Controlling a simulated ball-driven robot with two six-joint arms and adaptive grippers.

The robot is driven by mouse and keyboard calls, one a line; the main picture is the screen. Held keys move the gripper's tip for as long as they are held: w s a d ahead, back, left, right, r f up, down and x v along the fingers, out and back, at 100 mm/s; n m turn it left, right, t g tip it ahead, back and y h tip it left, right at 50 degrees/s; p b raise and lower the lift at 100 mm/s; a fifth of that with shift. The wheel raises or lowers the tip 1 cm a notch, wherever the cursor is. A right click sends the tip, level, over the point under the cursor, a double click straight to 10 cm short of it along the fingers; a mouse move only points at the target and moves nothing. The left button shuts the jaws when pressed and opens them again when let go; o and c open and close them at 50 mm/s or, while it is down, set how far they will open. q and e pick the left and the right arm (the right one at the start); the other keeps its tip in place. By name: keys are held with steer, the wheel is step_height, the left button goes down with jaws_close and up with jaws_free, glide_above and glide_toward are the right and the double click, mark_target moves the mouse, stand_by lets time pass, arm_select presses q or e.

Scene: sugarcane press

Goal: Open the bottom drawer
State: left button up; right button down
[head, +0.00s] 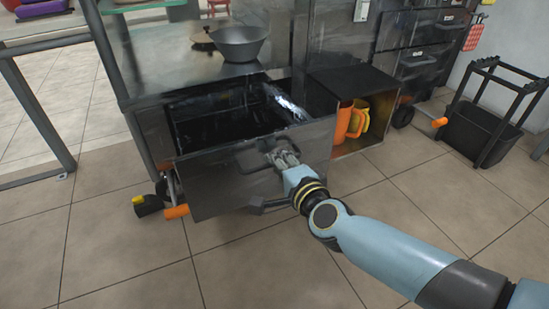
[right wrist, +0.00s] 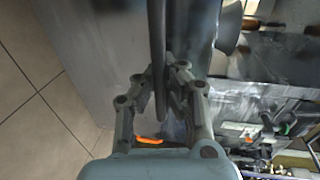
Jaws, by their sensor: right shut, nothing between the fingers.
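A grey metal drawer (head: 225,170) below the counter stands pulled out, and its dark inside shows from above. A dark handle (head: 247,158) sits on the upper part of its front panel. My right gripper (head: 283,158) is at the right end of this handle, shut with nothing held. In the right wrist view, its fingers (right wrist: 163,95) are close around a dark bar-like edge (right wrist: 157,40), beside the grey front panel (right wrist: 95,40). Exact contact with the handle cannot be told. My left gripper is not in view.
A metal bowl (head: 239,42) stands on the counter (head: 165,75). An open box compartment (head: 375,85) with orange jugs (head: 351,120) is right of the drawer. A black bin frame (head: 480,130) stands at the far right. The tiled floor in front is clear.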

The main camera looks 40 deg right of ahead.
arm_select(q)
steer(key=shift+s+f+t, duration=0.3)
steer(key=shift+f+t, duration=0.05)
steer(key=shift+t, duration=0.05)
arm_select(e)
steer(key=v, duration=0.3)
steer(key=shift+s+f, duration=0.1)
steer(key=shift+f, duration=0.25)
steer(key=c, duration=2)
jaws_free()
steer(key=shift+c, duration=0.2)
steer(key=o, duration=0.7)
steer(key=shift+c, duration=0.2)
steer(key=v, duration=1.2)
